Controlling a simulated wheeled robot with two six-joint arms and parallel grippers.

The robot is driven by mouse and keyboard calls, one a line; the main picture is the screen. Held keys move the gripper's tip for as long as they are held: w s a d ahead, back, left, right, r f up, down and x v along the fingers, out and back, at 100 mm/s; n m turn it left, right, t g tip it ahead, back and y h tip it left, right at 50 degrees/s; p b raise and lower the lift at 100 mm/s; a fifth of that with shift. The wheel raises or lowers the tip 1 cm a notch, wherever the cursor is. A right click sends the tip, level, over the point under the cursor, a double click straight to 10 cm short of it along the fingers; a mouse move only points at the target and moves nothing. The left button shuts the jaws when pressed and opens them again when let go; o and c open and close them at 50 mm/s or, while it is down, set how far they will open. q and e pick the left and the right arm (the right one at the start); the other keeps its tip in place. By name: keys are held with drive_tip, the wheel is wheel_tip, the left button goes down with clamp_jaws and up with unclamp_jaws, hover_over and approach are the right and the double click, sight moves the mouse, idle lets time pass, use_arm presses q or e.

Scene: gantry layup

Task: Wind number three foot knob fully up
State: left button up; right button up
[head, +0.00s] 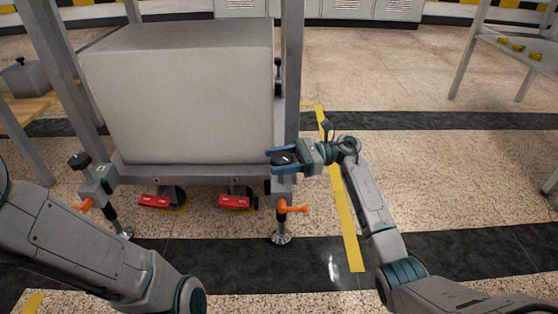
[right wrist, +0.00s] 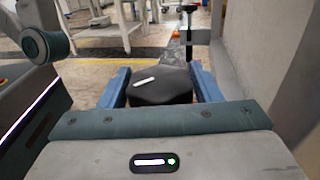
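A black foot knob (head: 283,159) with a white mark on top sits at the gantry's near right corner. My right gripper (head: 280,161) reaches it from the right, with one blue finger on each side. In the right wrist view the knob (right wrist: 160,86) fills the gap between the fingers, which look closed against its sides. Below it, a foot with a round metal pad (head: 281,239) stands on the floor. I cannot read a number at the gripped knob. My left gripper is out of view.
A large grey block (head: 185,95) rests on the gantry frame, just left of my right gripper. Orange levers (head: 294,207) stick out below the knobs. Red pedals (head: 235,202) sit under the front beam. A table (head: 520,45) stands at the far right. The floor right of the gantry is clear.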

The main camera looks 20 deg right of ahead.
drive_tip(key=shift+o, duration=0.9)
drive_tip(key=shift+d, duration=0.3)
drive_tip(key=d+p, duration=0.3)
drive_tip(key=d, duration=0.7)
drive_tip(key=shift+s+p, duration=0.35)
drive_tip(key=shift+p, duration=0.05)
drive_tip(key=shift+d, duration=0.1)
